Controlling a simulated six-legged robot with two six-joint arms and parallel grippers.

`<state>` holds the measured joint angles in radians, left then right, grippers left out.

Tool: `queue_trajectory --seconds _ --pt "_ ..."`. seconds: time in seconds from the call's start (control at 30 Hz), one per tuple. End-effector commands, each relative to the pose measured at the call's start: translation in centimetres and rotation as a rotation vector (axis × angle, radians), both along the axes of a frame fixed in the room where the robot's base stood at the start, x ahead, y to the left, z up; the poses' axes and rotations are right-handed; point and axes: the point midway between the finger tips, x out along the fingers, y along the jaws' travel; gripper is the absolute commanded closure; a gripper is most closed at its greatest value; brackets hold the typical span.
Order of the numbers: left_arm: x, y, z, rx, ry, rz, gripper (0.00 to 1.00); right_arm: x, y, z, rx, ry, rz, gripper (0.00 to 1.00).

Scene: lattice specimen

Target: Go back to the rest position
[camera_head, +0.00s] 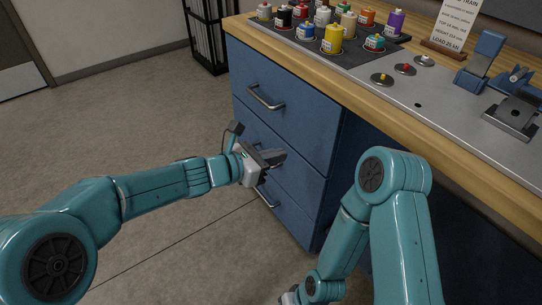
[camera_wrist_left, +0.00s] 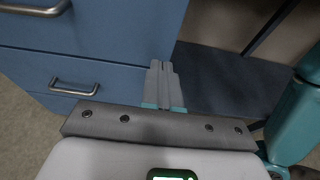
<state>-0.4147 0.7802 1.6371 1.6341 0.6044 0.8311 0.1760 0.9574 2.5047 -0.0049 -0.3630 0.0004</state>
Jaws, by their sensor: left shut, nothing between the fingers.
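My left gripper (camera_head: 275,158) is in front of the blue drawer unit (camera_head: 290,125), level with its middle drawers, in the head view. Its two fingers lie together, shut and empty, in the left wrist view (camera_wrist_left: 162,80). A drawer handle (camera_wrist_left: 75,87) shows to the left of the fingers there, apart from them. My right arm hangs bent down in front of the bench, and its gripper is at most a sliver at the bottom edge of the head view, too little to judge.
The bench (camera_head: 400,120) has a wooden edge and carries several coloured bottles (camera_head: 333,40), a sign (camera_head: 455,25) and a blue clamp-like fixture (camera_head: 483,62). A black wire rack (camera_head: 208,35) stands at the back. The floor (camera_head: 130,120) at left is clear.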

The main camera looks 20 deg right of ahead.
Motion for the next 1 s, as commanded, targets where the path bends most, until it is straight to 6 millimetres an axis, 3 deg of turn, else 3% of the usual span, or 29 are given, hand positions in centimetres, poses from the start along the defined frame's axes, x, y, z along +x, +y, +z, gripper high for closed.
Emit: queue_trajectory --seconds 0.27,0.37,0.47,0.53,0.67,0.8,0.9,1.0 --pt "-0.4 1.1 0.3 0.0 0.0 0.001 1.0 0.0 0.0 0.1 0.0 0.0 0.0 0.45" --pt "0.4 2.4 -0.3 0.001 0.012 0.026 1.0 0.0 0.0 0.1 0.0 0.0 0.0 0.45" --pt "2.3 5.9 -3.4 0.014 0.071 0.094 1.0 0.0 0.0 0.1 0.0 0.0 0.0 0.45" --pt "1.7 8.8 -7.8 0.06 0.147 0.111 1.0 0.0 0.0 0.1 0.0 0.0 0.0 0.45" --pt "-2.6 13.8 -16.7 0.249 0.234 0.054 1.0 0.0 0.0 0.1 0.0 0.0 0.0 0.45" --pt "-9.4 19.1 -24.7 0.493 0.236 -0.111 1.0 0.0 0.0 0.1 0.0 0.0 0.0 0.45" --pt "-15.4 22.9 -29.2 0.662 0.175 -0.303 1.0 0.0 0.0 0.1 0.0 0.0 0.0 0.45" --pt "-21.2 26.2 -32.2 0.797 0.03 -0.557 1.0 0.0 0.0 0.2 0.0 0.0 0.0 0.45"
